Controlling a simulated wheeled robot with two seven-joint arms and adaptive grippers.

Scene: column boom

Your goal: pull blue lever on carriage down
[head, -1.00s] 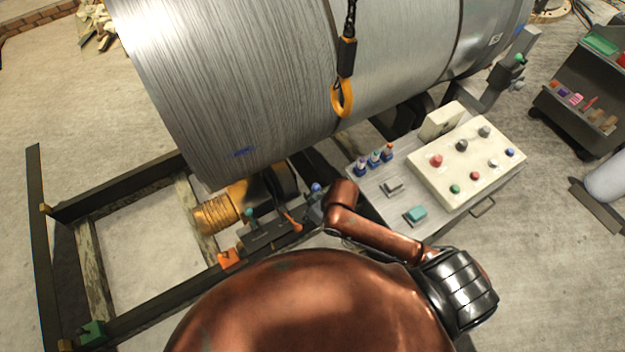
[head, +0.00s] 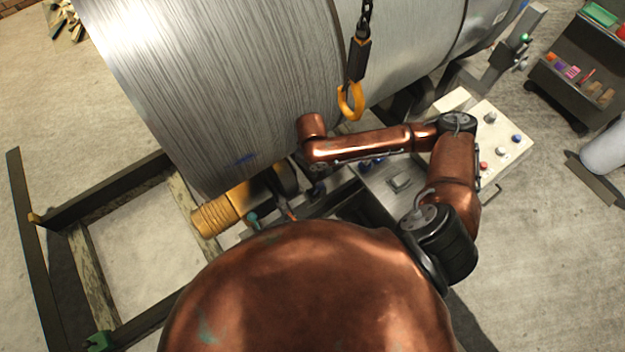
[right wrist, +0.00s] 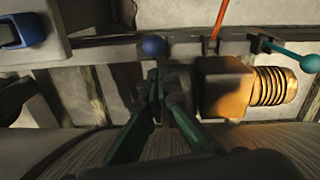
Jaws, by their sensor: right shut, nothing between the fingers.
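The blue lever shows as a round blue knob (right wrist: 154,45) in the right wrist view, just beyond my right fingertips. Its shaft is mostly hidden behind the fingers. In the head view the gripper is largely hidden by the wrist. My left gripper is in neither view now.
An orange lever (right wrist: 220,20) and a teal-knobbed lever (right wrist: 258,45) stand beside the blue one. A yellow motor (head: 218,212) and a large metal drum (head: 220,90) are close by. A hook (head: 351,100) hangs near my forearm. A button panel (head: 505,145) stands right.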

